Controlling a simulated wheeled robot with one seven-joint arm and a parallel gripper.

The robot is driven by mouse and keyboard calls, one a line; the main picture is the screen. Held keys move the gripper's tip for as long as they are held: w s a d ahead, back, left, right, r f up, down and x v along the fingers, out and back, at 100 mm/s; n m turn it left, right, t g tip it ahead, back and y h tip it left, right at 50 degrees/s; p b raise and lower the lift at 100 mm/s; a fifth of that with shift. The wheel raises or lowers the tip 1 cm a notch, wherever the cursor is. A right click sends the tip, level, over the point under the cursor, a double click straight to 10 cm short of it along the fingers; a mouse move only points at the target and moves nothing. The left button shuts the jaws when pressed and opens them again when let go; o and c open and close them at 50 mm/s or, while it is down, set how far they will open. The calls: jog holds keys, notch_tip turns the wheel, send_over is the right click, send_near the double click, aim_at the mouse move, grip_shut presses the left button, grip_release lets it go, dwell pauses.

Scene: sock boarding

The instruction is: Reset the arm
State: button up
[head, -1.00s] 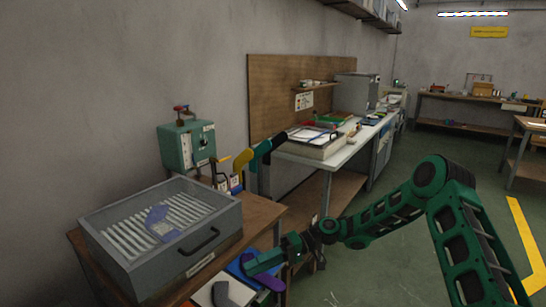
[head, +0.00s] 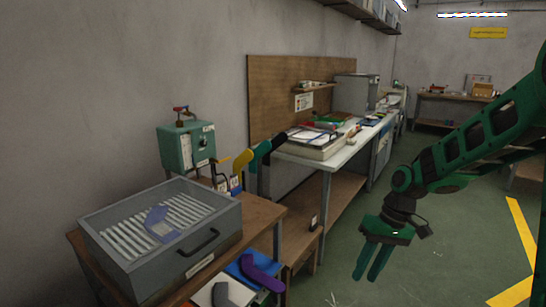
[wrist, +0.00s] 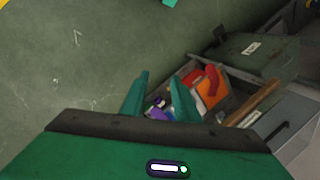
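My gripper (head: 369,272) hangs over the open green floor, right of the wooden workbench, with its two teal fingers pointing down. In the wrist view my gripper (wrist: 160,86) shows a clear gap between the fingers and nothing held. My green arm (head: 490,135) comes in from the right edge, bent and raised. A purple sock shape (head: 261,272) lies on a blue mat at the bench's front, and a grey sock shape (head: 222,295) lies on a white sheet beside it. The gripper touches neither.
A grey drawer box (head: 215,217) with a slatted top and a blue sock shape (head: 157,219) stands on the wooden bench (head: 262,215). A teal machine (head: 187,146) and coloured sock forms stand behind. A long white table (head: 345,143) runs along the wall. The floor (head: 430,265) around the gripper is clear.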

jog(key=s+d+r+m+h, duration=0.1)
jog(key=s+d+r+m, duration=0.1)
jog(key=s+d, duration=0.3)
jog(key=s+d+r+m+t+h, duration=0.1)
jog(key=s+d+r+m, duration=0.2)
jog(key=s, duration=0.9)
jog(key=s+d+r+m+h, duration=0.1)
jog(key=s+d+r+m, duration=0.2)
jog(key=s+d, duration=0.5)
jog(key=shift+s+d+r, duration=0.15)
jog(key=shift+s+d, duration=0.15)
jog(key=shift+w+f+h, duration=0.25)
jog(key=shift+w+h, duration=0.05)
jog(key=shift+w, duration=0.35)
jog(key=shift+o, duration=0.4)
